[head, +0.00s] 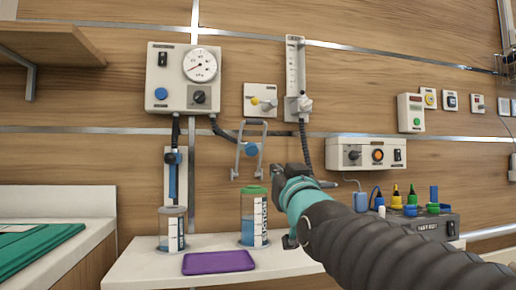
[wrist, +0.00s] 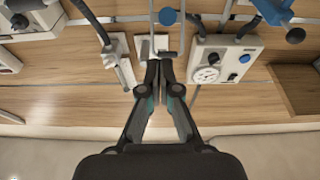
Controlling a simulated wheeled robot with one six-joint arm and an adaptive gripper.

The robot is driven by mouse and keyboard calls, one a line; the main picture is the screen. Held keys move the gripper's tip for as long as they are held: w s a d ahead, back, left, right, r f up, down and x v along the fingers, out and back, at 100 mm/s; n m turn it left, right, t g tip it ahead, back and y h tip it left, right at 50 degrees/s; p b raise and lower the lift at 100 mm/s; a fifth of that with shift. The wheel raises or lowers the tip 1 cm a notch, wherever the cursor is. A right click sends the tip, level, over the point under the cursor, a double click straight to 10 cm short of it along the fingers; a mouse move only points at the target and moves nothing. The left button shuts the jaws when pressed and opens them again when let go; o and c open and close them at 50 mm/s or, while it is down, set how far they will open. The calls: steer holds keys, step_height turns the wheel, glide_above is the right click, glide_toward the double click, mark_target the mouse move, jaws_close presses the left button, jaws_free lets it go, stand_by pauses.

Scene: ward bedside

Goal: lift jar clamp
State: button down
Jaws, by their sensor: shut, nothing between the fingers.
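The jar clamp is a grey metal bail (head: 240,150) with a blue knob in its middle. In the head view it stands up in front of the wall panel, above a green-lidded jar (head: 254,222) with blue liquid; whether its lower ends touch the jar is unclear. My gripper (head: 279,172) is just right of the clamp's lower end, near the jar's lid. In the wrist view my gripper (wrist: 161,66) has its fingertips together and empty, just below the clamp's bars (wrist: 182,35) and blue knob (wrist: 167,16). Contact with the clamp is not visible.
A second jar (head: 172,232) stands left on the white shelf (head: 130,270), with a purple tray (head: 218,262) in front. A gauge box (head: 168,82) and flowmeter (head: 292,70) are on the wall. A grey holder (head: 433,227) with coloured items stands right.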

step_height(320, 180, up, 4)
steer(key=a+t, duration=0.2)
steer(key=p, duration=0.2)
glide_toward(254, 123)
steer(key=shift+y, duration=0.3)
steer(key=x, duration=0.7)
steer(key=shift+w+d, duration=0.1)
steer(key=shift+w, duration=0.05)
